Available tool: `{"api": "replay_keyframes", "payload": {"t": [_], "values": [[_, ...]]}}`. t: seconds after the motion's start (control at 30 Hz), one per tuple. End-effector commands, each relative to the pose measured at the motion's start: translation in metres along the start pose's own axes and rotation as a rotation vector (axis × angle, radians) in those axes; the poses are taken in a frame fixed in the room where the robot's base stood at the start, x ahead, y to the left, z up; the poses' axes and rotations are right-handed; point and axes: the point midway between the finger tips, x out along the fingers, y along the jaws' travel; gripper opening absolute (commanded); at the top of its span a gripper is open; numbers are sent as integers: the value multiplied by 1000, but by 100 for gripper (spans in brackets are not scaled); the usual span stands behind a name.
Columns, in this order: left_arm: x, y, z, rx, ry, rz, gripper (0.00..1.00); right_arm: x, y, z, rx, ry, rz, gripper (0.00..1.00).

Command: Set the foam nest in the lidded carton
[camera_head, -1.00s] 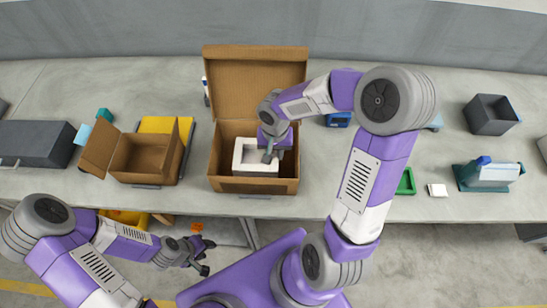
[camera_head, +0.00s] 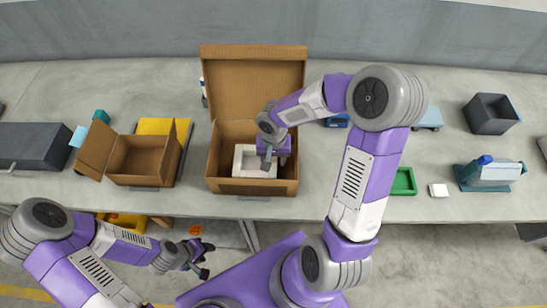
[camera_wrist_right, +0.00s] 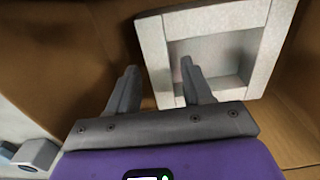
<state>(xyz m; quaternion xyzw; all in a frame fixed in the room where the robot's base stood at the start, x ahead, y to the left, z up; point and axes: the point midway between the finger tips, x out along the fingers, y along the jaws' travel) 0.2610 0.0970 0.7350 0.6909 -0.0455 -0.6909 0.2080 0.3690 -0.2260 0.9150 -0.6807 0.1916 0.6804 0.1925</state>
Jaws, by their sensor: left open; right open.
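The foam nest (camera_head: 252,157), a white square frame with a recess, lies inside the lidded carton (camera_head: 239,187), whose lid (camera_head: 254,80) stands open at the back. In the right wrist view the nest (camera_wrist_right: 157,58) sits low between the carton's brown walls, slightly tilted in the picture. My right gripper (camera_head: 271,162) is open over the nest's right part; one finger shows in front of the nest's recess and the other beside its outer edge (camera_wrist_right: 160,80). Whether a finger touches the nest, I cannot tell. My left gripper (camera_head: 206,258) is open and empty in front of the table.
A smaller open carton (camera_head: 140,158) stands to the left, by a yellow pad (camera_head: 160,126). A dark grey box (camera_head: 35,144) is at far left. A green tray (camera_head: 404,182), white block (camera_head: 438,190) and grey bin (camera_head: 490,114) are on the right. The table between these is mostly clear.

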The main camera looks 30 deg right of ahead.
Motion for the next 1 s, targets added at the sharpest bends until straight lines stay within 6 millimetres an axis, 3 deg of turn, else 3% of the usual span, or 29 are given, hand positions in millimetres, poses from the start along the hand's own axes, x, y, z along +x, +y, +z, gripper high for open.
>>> {"api": "replay_keyframes", "payload": {"t": [0.2, 0.7, 1.0], "values": [[-6, 2, 0, 0, 0, 0, 43, -5, 0, 0, 0, 0, 0, 50], [-26, 10, 1, 0, 0, 0, 43, -105, 0, -1, -1, 4, -1, 50], [-29, 11, 1, 0, 0, 0, 43, -124, 0, 0, -1, 0, 0, 50]]}}
